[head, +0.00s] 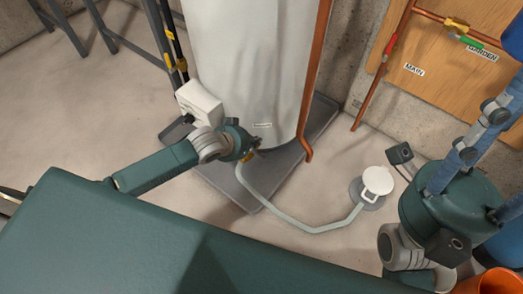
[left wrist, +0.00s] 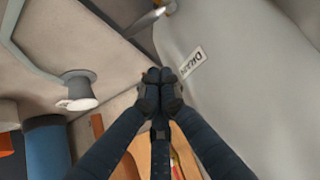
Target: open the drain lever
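The white tank (head: 252,65) stands upright on a grey tray (head: 322,112). A small label (head: 263,125) is low on its front and reads as a drain label in the left wrist view (left wrist: 192,62).
A grey hose (head: 300,224) runs from the tank's foot to a white-topped floor drain (head: 377,181). A copper pipe (head: 314,80) runs down beside the tank. A wooden panel (head: 440,75) with pipes and valves is at the back right. An orange container (head: 495,282) is at the lower right.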

